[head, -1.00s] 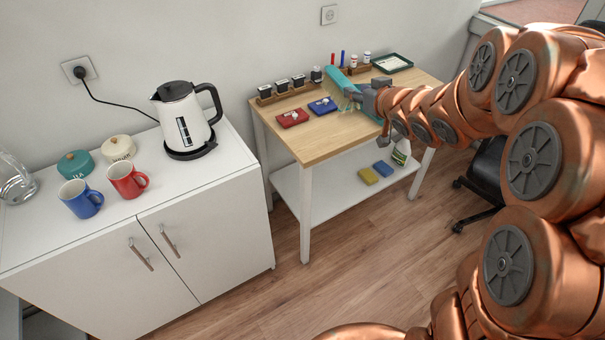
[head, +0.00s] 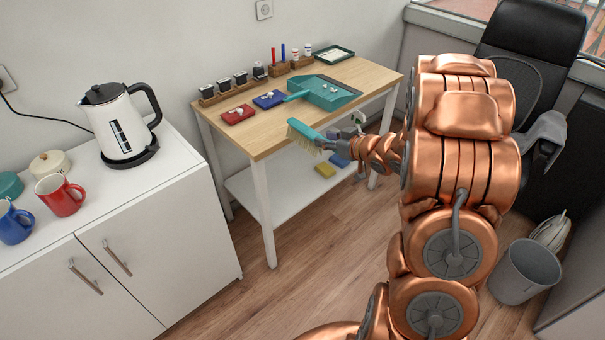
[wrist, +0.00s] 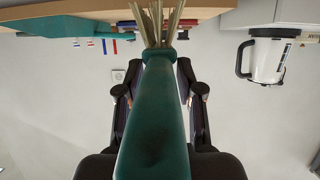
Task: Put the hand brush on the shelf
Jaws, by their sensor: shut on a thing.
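The hand brush (head: 303,133) has a teal body and pale bristles. My gripper (head: 334,142) is shut on it and holds it off the table, just in front of the table's front edge. In the wrist view the brush (wrist: 155,120) fills the middle between my two dark fingers, bristles at the top. The white lower shelf (head: 290,207) under the wooden table top (head: 262,131) lies below the brush. My arm hides the shelf's right part.
On the shelf are a yellow sponge (head: 325,170) and a blue sponge (head: 339,160). A teal dustpan (head: 327,92), red box (head: 238,114) and blue box (head: 269,99) sit on the table top. A white cabinet (head: 150,255) stands left; floor in front is clear.

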